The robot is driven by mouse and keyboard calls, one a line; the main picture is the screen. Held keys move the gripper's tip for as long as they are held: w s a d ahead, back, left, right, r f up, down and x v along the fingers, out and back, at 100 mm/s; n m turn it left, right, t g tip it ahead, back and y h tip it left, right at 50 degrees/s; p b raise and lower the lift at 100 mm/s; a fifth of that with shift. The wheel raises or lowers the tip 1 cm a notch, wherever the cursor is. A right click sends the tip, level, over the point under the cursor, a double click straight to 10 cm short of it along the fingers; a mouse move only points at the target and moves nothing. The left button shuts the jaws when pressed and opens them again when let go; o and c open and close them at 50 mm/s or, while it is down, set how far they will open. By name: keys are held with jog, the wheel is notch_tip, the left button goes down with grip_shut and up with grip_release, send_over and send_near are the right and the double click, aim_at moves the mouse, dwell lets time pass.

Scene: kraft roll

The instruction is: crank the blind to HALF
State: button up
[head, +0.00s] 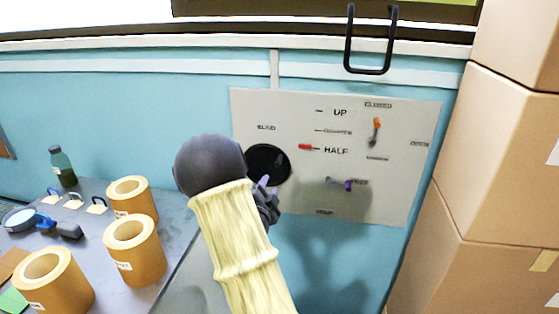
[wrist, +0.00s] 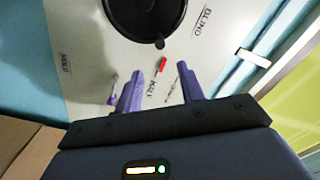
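The wall panel (head: 410,195) carries a round black crank disc (head: 266,163) labelled BLIND. My forearm and wrist partly cover it in the head view. In the wrist view the disc (wrist: 145,15) is cut by the top edge, and a small dark knob (wrist: 159,42) shows at its rim. A red pointer (head: 306,147) sits level with the HALF mark; it also shows in the wrist view (wrist: 161,65). My gripper (wrist: 160,72) has its two purple fingers apart, with nothing between them. It is near the disc; contact cannot be told.
An orange lever (head: 376,130) and a purple lever (head: 341,184) are on the panel's right. A black loop handle (head: 371,42) hangs above. Cardboard boxes (head: 505,150) stand at right. Kraft rolls (head: 136,247), a bottle (head: 62,166) and tools lie on the grey bench at left.

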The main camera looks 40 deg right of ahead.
aim_at(280, 158)
jog(key=p+x, duration=0.5)
jog(key=x, duration=1.1)
jog(key=shift+w+d+p, duration=0.1)
jog(key=shift+w+p, duration=0.05)
jog(key=shift+p, duration=0.25)
grip_shut()
